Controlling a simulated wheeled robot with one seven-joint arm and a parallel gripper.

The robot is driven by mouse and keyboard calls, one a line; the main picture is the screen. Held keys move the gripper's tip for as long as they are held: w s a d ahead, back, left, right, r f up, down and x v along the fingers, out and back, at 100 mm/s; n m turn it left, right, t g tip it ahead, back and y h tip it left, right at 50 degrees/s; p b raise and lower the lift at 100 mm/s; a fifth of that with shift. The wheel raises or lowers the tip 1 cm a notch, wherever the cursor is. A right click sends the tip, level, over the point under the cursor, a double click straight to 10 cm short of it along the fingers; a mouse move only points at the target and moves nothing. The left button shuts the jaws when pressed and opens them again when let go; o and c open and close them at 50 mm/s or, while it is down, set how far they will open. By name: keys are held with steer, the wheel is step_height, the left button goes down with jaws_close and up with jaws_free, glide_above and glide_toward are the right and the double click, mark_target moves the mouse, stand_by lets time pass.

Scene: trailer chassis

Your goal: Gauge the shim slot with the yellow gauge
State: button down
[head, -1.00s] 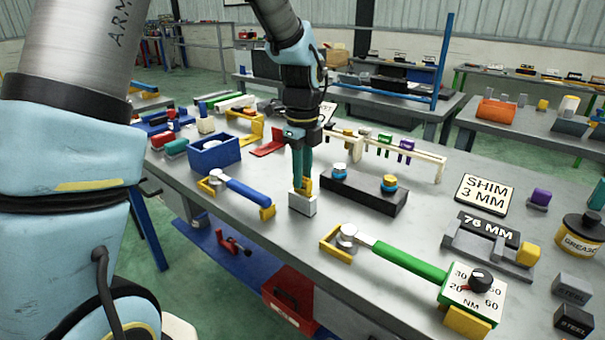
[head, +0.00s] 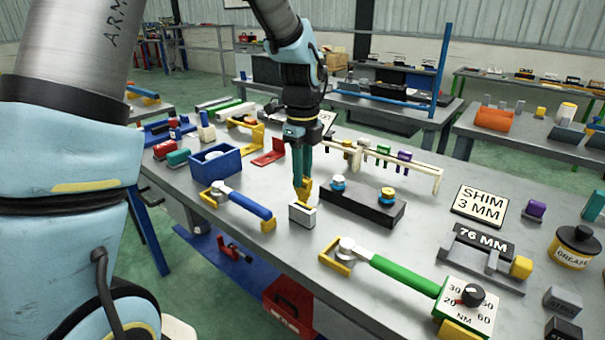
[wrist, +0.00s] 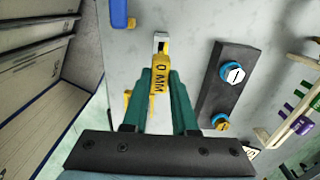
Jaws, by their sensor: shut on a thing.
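The yellow gauge (head: 304,190) is held upright between the green fingers of my gripper (head: 301,178), just above and behind a small pale grey block (head: 302,214). In the wrist view the gauge (wrist: 159,75) shows black lettering ending in "MM", and its far end lies close to the block (wrist: 160,37). A dark slot mark shows in the block there. I cannot tell whether the gauge touches the block or enters the slot. A "SHIM 3 MM" sign (head: 480,205) lies farther right on the bench.
A black bar (head: 362,203) with two blue-and-metal fittings stands close right of the block. A blue-handled wrench (head: 245,200) lies left, a green-handled torque wrench (head: 400,270) in front right. A cream rack (head: 425,172) with coloured gauges stands behind. A blue bin (head: 216,165) is at left.

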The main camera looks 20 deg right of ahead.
steer(key=shift+r+p, duration=1.6)
steer(key=shift+r, duration=0.5)
